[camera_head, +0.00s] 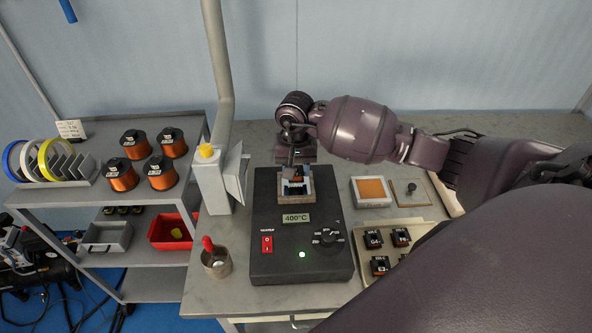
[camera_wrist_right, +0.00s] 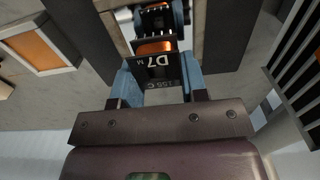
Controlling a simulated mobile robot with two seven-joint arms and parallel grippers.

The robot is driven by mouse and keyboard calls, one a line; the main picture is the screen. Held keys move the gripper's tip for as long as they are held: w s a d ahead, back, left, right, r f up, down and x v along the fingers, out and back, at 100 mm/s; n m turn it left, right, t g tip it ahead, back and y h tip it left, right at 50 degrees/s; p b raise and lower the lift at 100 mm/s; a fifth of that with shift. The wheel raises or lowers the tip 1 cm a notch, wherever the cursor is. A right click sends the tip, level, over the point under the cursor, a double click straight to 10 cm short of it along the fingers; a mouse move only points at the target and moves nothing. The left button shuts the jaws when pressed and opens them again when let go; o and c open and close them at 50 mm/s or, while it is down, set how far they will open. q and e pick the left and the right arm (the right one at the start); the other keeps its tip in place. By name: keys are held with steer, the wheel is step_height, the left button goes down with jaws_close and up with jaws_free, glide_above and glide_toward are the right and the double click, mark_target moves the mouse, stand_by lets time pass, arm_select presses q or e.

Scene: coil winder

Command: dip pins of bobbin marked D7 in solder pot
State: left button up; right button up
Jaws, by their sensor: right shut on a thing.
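The bobbin marked D7 (camera_wrist_right: 158,62) is dark with a copper winding and shows between the blue fingertips of my right gripper (camera_wrist_right: 158,85) in the right wrist view. The gripper is shut on it. In the head view the right gripper (camera_head: 295,178) points down over the solder pot (camera_head: 302,250), a black box with a 400°C display, a red switch, a knob and a lit green lamp. The bobbin is at the pot's square opening (camera_head: 296,201). Whether its pins touch the solder is hidden. My left gripper is out of view.
Right of the pot are an orange pad in a white frame (camera_head: 371,191), a grey plate with a knob (camera_head: 411,191) and a tray (camera_head: 361,240) holding several bobbins. A cup (camera_head: 216,263) with a red-handled tool stands left. Copper spools (camera_head: 161,172) sit on the left shelf.

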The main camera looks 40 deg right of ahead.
steer(key=shift+r+p, duration=0.55)
steer(key=shift+r, duration=0.95)
steer(key=shift+a, duration=0.1)
